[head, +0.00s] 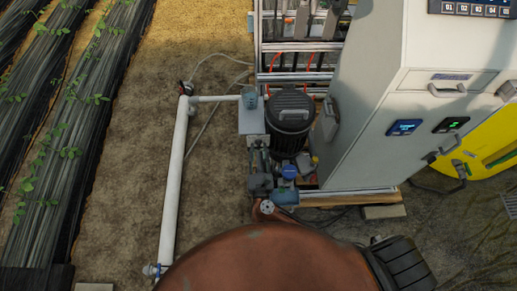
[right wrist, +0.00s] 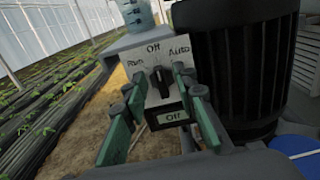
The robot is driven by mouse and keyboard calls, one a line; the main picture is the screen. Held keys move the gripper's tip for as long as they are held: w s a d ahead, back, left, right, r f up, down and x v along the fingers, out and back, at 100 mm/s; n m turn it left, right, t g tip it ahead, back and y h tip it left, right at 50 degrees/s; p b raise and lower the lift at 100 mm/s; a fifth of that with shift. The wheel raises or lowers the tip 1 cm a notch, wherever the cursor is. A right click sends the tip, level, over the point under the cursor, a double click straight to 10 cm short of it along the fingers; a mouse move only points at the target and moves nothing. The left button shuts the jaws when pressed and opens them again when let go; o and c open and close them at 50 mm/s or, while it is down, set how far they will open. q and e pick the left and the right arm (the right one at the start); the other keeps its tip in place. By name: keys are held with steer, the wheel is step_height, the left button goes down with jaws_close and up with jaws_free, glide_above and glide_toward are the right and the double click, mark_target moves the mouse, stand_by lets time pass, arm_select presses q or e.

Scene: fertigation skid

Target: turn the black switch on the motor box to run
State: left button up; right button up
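The grey motor box (head: 251,121) stands left of the black ribbed motor in the head view. Its sloping face (right wrist: 186,50) fills the middle of the right wrist view, with the labels Run, Off and Auto. The black switch (right wrist: 161,81) points up at Off, and a small plate below it also reads Off. My right gripper (right wrist: 160,88) is open, with one green-padded finger on each side of the switch and visible gaps to it. In the head view the right gripper (head: 258,148) is just below the box. My left gripper is not in view.
The black ribbed motor (head: 291,112) stands close to the right of the box. A large light cabinet (head: 375,110) is farther right. A white pipe (head: 175,180) runs along the left, with bare soil around it. Plant rows (head: 75,125) lie at far left.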

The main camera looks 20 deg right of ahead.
steer(key=shift+w, duration=0.2)
jaws_close()
stand_by(0.4)
